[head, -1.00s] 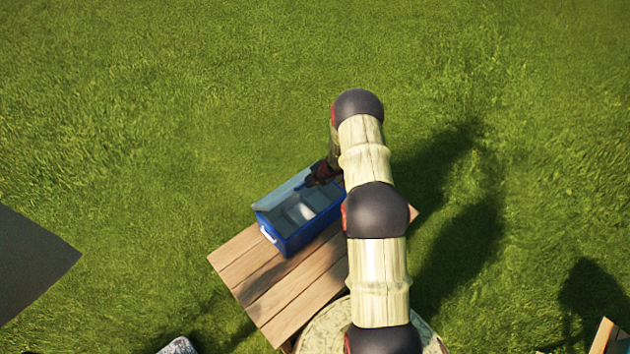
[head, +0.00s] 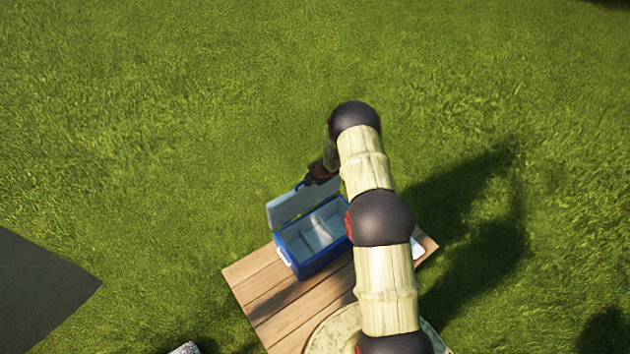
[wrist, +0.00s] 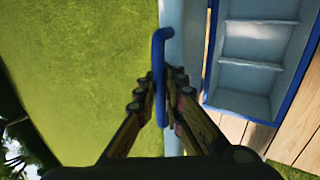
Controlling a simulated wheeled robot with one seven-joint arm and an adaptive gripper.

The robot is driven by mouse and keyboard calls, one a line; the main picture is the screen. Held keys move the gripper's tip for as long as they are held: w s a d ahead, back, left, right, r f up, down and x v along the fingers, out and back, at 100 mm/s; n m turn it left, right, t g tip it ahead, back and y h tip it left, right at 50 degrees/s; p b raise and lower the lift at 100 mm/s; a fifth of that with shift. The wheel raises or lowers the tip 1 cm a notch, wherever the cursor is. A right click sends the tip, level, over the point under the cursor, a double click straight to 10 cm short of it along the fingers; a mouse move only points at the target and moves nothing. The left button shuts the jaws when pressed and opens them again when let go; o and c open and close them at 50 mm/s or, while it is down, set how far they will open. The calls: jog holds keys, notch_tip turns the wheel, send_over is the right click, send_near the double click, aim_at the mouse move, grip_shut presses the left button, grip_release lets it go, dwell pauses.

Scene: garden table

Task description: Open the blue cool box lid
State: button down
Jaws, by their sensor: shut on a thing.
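The blue cool box (head: 318,255) stands on the wooden table, its pale interior showing, with a divider across it in the wrist view (wrist: 262,65). Its lid (head: 295,204) is raised and stands up along the far side of the box. In the wrist view the lid (wrist: 179,25) shows edge-on as a pale blue strip. My gripper (wrist: 160,98) is shut on the lid's blue handle (wrist: 159,50), which lies between the two fingers. In the head view my gripper (head: 306,184) is at the lid's top edge, partly hidden by my wrist.
The slatted wooden table (head: 255,277) is bare to the left and front of the box. A round pale object (head: 335,335) is at the table's near side, partly behind my arm. A dark grey panel (head: 40,290) is at far left. Grass surrounds everything.

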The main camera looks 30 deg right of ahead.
jog(key=shift+w+r, duration=0.35)
jog(key=shift+w, duration=0.55)
jog(key=c, duration=2.2)
grip_release()
jog(key=shift+c, duration=0.2)
jog(key=shift+s, duration=0.1)
jog(key=shift+s+f, duration=0.1)
jog(key=v, duration=1.2)
jog(key=shift+a, duration=0.1)
